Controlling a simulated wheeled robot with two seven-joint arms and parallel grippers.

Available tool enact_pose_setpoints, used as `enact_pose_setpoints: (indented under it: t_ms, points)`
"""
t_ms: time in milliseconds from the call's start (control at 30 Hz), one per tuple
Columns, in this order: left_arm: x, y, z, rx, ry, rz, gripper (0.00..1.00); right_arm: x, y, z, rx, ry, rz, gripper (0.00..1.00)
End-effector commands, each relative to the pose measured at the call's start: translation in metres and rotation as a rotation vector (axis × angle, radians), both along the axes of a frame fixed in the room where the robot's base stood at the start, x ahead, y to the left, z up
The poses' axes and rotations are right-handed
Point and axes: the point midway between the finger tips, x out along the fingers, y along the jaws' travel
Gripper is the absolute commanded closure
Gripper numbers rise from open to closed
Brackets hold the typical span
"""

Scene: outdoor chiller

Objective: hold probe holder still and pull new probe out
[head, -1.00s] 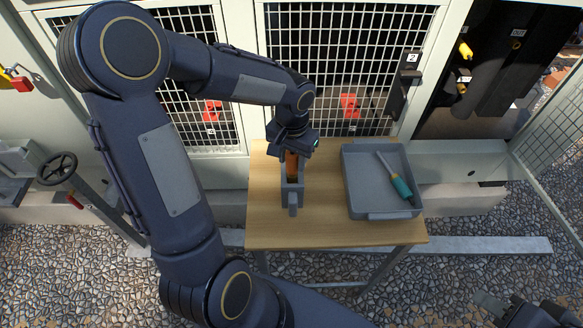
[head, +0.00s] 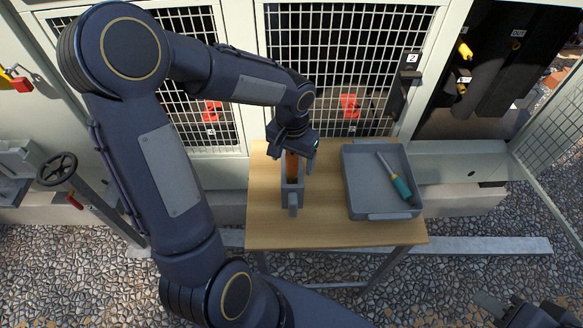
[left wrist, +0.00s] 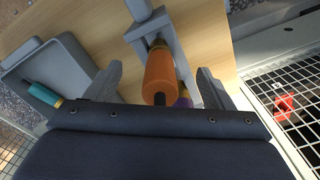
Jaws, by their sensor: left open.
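The grey probe holder (head: 292,198) stands on the wooden table, with its handle toward me. A probe with an orange grip (head: 292,166) stands in it, and I take it to be the new probe. My left gripper (head: 291,151) is right above the orange grip. In the left wrist view, the open fingers (left wrist: 160,84) lie on either side of the orange grip (left wrist: 160,70), with gaps at both sides. A purple part (left wrist: 183,99) shows beside it, mostly hidden. My right gripper (head: 500,308) is at the lower right edge, partly cut off and away from the table.
A grey tray (head: 354,188) stands on the right of the wooden table (head: 320,230), holding a teal-handled probe (head: 401,187). Mesh doors (head: 330,70) of the chiller stand right behind the table. The table front is clear.

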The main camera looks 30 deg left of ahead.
Motion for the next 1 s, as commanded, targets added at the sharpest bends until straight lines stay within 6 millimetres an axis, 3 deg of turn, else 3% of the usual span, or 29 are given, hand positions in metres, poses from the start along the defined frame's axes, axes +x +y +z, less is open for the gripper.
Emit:
enact_pose_setpoints:
  t_ms: [267, 800, 1000]
  points:
    - [0.0, 0.0, 0.005, 0.0, -0.001, 0.0, 0.25, 0.0, 0.0, 0.004, 0.0, 0.0, 0.0, 0.64]
    - [0.0, 0.0, 0.068, 0.0, -0.001, 0.0, 0.25, 0.0, 0.0, 0.052, 0.0, 0.0, 0.0, 0.64]
    - [0.0, 0.0, 0.07, 0.0, 0.0, 0.0, 0.25, 0.0, 0.0, 0.053, 0.0, 0.0, 0.0, 0.64]
